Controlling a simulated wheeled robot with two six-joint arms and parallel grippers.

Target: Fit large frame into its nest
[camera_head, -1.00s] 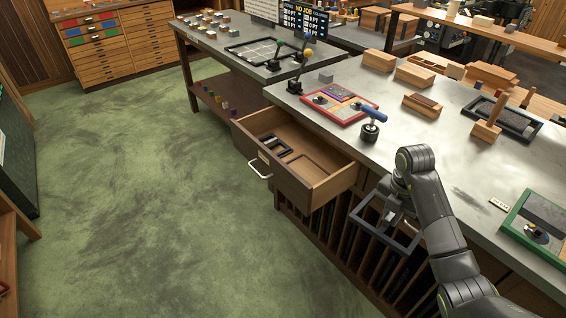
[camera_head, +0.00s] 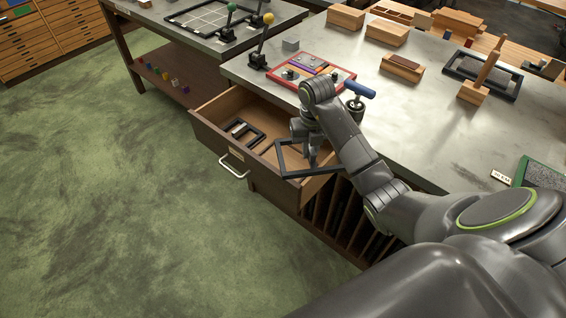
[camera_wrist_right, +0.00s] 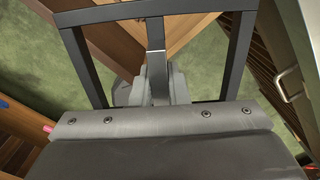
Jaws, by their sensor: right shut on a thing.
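The large frame (camera_head: 311,174) is a dark, open rectangle. My right gripper (camera_head: 312,155) is shut on one of its bars and holds it over the right part of the open wooden drawer (camera_head: 222,142). In the right wrist view the large frame (camera_wrist_right: 238,58) spans the upper half, with a finger of the gripper (camera_wrist_right: 158,75) at its middle. A smaller dark frame (camera_head: 256,139) lies in the left part of the drawer. The nest in the drawer floor is mostly hidden by the held frame and my arm. I cannot tell whether the frame touches the drawer. My left gripper is out of view.
The drawer's metal handle (camera_head: 233,168) faces the open green floor. The grey worktop (camera_head: 430,130) behind carries a red-rimmed tray (camera_head: 283,75), a blue-handled tool (camera_head: 358,92) and wooden blocks (camera_head: 402,67). Vertical slots (camera_head: 345,215) lie below the worktop, right of the drawer.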

